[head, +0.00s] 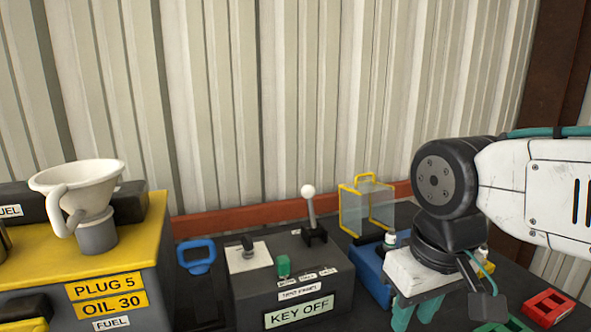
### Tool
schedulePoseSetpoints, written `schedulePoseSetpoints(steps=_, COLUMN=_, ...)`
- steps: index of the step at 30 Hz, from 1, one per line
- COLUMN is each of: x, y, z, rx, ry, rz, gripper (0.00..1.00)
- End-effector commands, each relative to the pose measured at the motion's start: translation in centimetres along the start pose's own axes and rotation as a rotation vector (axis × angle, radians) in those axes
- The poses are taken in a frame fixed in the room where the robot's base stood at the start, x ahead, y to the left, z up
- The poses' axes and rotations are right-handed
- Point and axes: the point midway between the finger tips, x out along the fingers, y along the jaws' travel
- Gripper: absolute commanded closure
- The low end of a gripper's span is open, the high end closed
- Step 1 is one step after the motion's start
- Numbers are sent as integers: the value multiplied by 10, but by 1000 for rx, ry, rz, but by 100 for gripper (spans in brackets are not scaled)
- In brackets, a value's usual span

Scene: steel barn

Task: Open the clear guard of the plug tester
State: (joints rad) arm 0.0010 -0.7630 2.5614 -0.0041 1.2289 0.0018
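The clear guard (353,214) is a see-through box shape with yellow edging and a yellow handle on top. It stands upright behind a blue unit (370,268), which seems to be the plug tester. A white-topped part (390,239) shows on the blue unit. I cannot tell from this view whether the guard is open or shut. My gripper (416,312) has teal fingers pointing down, in front and to the right of the blue unit, apart from the guard. The fingertips are at the picture's bottom edge, so their opening is unclear. My gripper and wrist hide the unit's right side.
A grey test panel (298,262) with a white-knobbed lever (309,195) and a "KEY OFF" sign stands left of the blue unit. A yellow cabinet (135,262) with a white funnel (78,178) is far left. A corrugated wall closes the back.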

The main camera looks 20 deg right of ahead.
Motion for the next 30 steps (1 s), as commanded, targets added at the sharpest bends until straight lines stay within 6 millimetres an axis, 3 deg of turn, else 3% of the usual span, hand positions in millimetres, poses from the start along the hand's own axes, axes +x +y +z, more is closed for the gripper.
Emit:
schedulePoseSetpoints(steps=5, x=10, y=5, z=-5, rx=26, ry=-54, rz=2, gripper=69)
schedulePoseSetpoints(steps=8, x=7, y=11, z=-26, rx=53, ry=-90, rz=3, gripper=69)
schedulePoseSetpoints(steps=14, x=-13, y=33, z=-103, rx=30, ry=-135, rz=-2, gripper=69)
schedulePoseSetpoints(steps=20, x=-29, y=64, z=-190, rx=-154, ry=-158, rz=-24, gripper=69)
schedulePoseSetpoints(steps=26, x=-37, y=104, z=-281, rx=-446, ry=-161, rz=-55, gripper=69)
schedulePoseSetpoints(steps=30, x=-40, y=137, z=-345, rx=-729, ry=-146, rz=-77, gripper=69)
